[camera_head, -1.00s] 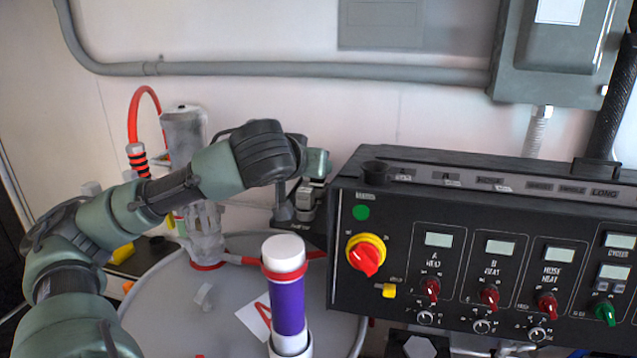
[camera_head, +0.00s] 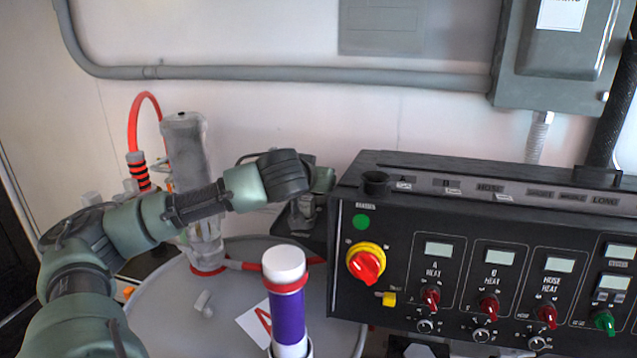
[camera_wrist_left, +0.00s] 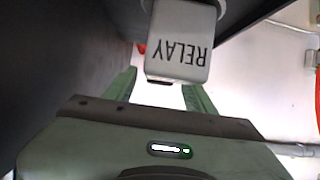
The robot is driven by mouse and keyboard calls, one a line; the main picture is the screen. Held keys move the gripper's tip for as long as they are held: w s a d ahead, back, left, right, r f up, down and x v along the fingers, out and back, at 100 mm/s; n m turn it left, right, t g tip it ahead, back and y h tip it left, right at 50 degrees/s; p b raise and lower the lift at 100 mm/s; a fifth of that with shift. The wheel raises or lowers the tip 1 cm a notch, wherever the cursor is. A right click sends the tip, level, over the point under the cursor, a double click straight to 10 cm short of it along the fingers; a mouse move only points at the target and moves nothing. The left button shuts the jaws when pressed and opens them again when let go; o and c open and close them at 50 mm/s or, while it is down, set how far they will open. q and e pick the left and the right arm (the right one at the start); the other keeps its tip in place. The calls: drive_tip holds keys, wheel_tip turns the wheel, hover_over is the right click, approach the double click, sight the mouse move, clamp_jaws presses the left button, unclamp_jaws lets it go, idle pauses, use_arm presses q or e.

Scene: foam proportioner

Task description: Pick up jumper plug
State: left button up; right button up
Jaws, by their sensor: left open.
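I cannot single out the jumper plug by name in either view. In the left wrist view a light grey block marked RELAY (camera_wrist_left: 180,42), its lettering upside down, hangs from above in front of my left gripper (camera_wrist_left: 161,92). The green fingers are apart, one on each side of the block's lower end; whether they touch it I cannot tell. In the head view my left arm reaches to the left end of the black control console (camera_head: 345,255), and its wrist hides most of the gripper and part of a grey fitting (camera_head: 302,212) there. My right gripper is out of view.
A drum lid (camera_head: 215,315) lies below the arm, with a purple and white cylinder (camera_head: 288,312) in front of it. A grey pump (camera_head: 187,150) with a red hose stands at left. The console carries a red knob (camera_head: 366,266). A dark wall is close beside the gripper in the wrist view.

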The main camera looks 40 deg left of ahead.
use_arm(q)
drive_tip(key=shift+s, duration=0.1)
clamp_jaws()
drive_tip(key=shift+r, duration=0.2)
wheel_tip(320, 180, up, 25)
drive_tip(key=p, duration=0.5)
drive_tip(key=shift+f, duration=0.15)
